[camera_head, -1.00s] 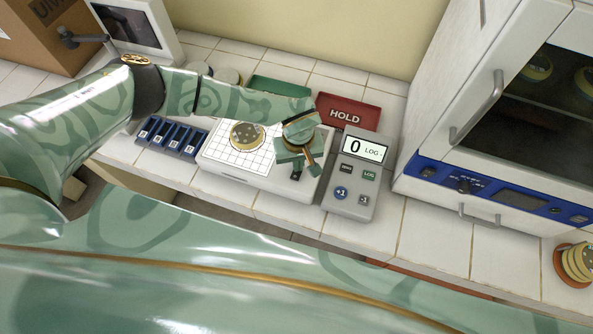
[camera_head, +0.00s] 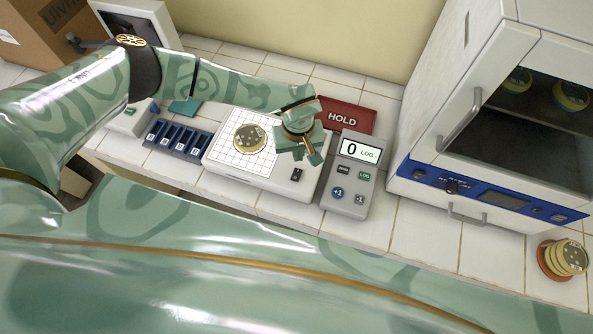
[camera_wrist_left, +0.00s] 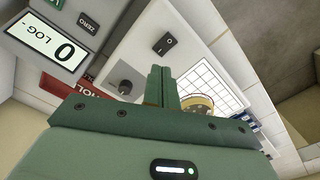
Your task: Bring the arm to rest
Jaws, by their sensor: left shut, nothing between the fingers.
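My left arm comes in from the left in the head view, and its green gripper (camera_head: 312,158) hangs above the right end of the white gridded plate device (camera_head: 216,158). In the left wrist view the gripper's fingers (camera_wrist_left: 162,85) are together, with nothing between them. A speckled round dish (camera_head: 250,138) lies on the grid, left of the gripper and apart from it. It also shows partly behind the fingers in the left wrist view (camera_wrist_left: 198,103). My right gripper is in neither view.
A grey counter (camera_head: 345,195) showing 0 stands right of the device. A red HOLD tray (camera_head: 345,115) lies behind. A blue rack (camera_head: 178,139) stands left. The incubator (camera_head: 480,190) stands right, with stacked dishes (camera_head: 568,257) in front. Bare tiles (camera_head: 420,235) lie between.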

